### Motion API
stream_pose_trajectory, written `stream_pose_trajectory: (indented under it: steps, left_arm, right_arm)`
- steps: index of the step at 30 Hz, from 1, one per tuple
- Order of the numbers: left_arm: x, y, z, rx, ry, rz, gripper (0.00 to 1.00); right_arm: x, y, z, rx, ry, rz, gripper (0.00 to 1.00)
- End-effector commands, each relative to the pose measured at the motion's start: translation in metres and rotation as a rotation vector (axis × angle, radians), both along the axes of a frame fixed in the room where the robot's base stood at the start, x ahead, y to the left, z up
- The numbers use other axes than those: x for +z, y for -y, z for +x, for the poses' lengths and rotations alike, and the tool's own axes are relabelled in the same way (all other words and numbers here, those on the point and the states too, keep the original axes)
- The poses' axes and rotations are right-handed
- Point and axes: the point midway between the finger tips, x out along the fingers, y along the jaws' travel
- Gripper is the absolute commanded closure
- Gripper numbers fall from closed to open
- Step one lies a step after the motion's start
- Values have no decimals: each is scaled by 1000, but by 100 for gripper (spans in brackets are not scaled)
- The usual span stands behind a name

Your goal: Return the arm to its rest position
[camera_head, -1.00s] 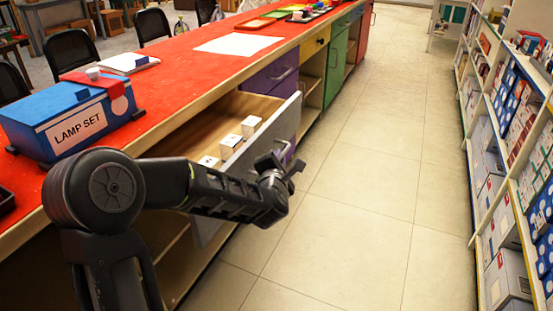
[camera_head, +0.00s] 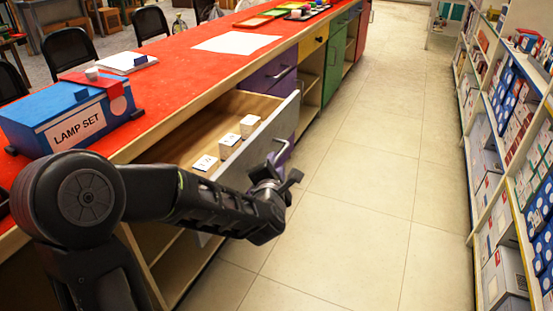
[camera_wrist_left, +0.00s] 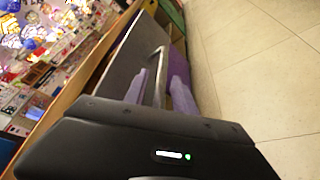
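My left arm reaches in from the lower left of the head view. Its left gripper (camera_head: 282,154) is just outside the front of an open drawer (camera_head: 262,140). In the left wrist view the two purple fingers of the gripper (camera_wrist_left: 160,82) stand apart. The drawer's metal handle (camera_wrist_left: 161,66) shows between or just beyond them; I cannot tell if they touch it. Nothing appears clamped. Three small white-topped blocks (camera_head: 228,144) stand in a row inside the drawer. My right gripper is not in view.
A red-topped counter (camera_head: 190,62) runs along the left, with a blue lamp set box (camera_head: 72,118) on it. Stocked shelves (camera_head: 500,150) line the right. The tiled floor (camera_head: 370,170) between them is clear. Black chairs (camera_head: 72,47) stand behind the counter.

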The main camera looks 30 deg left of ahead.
Motion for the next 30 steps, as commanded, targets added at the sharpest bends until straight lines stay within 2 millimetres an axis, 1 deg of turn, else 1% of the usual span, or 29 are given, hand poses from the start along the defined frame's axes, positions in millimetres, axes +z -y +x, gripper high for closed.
stream_pose_trajectory:
  steps: [1, 3, 7, 23, 26, 29, 30]
  left_arm:
    - [4, 3, -7, -2, 0, 2, 68]
    - [5, 6, -15, -2, 1, 1, 68]
    - [6, 9, -23, -1, 1, 0, 68]
    - [5, 9, -24, -2, -2, 4, 68]
    - [5, 10, -24, -12, -17, 37, 68]
    - [1, 15, -23, -55, -63, 120, 68]
    - [-1, 19, -22, -88, -91, 173, 68]
  right_arm:
    - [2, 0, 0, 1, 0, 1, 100]
    - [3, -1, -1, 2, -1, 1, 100]
    - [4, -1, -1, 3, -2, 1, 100]
    - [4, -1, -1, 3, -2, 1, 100]
    - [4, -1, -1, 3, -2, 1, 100]
    - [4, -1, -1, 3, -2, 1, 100]
    - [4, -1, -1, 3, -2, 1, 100]
